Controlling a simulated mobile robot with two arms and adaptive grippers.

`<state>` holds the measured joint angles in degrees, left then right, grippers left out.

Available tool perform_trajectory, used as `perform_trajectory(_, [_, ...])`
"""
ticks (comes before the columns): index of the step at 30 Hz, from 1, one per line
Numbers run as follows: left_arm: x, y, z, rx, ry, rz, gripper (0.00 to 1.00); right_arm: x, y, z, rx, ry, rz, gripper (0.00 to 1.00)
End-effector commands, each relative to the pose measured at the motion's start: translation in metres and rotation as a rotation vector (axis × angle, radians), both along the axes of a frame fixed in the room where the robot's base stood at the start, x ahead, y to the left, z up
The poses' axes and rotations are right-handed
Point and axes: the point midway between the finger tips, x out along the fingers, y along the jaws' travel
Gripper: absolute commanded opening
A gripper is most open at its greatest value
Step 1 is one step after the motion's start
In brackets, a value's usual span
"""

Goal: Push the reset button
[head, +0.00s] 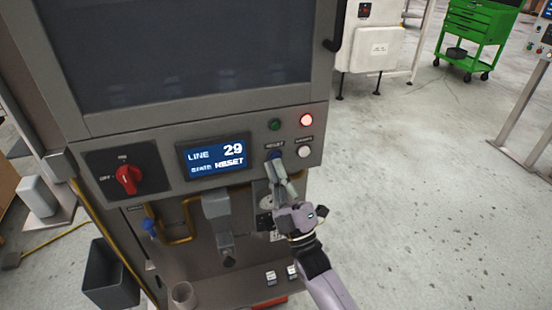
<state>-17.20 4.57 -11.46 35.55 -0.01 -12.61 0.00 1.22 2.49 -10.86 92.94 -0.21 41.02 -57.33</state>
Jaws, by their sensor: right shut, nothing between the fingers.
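The blue reset button (275,155) is on the grey control panel (232,180), under a small label right of the display. My right gripper (280,167) is shut and empty, its fingertips at the blue button and partly covering it. I cannot tell whether they touch it or how far in the button is. The display (213,157) reads LINE 29, with a smaller state line that looks like RESET. My left gripper is not in view.
A white button (304,152) sits right of the blue one, below a lit red lamp (306,120) and a dark green lamp (274,125). A red rotary switch (128,178) is at the left. Grey brackets and yellow conduit are below the panel. Open floor lies to the right.

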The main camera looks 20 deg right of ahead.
Motion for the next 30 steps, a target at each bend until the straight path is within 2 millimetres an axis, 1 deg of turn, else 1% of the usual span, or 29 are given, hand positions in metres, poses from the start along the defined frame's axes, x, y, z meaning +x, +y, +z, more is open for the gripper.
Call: perform_trajectory(30, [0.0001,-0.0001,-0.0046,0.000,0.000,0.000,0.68,0.0091,0.0001,-0.0002,0.000,0.000,0.000,0.00])
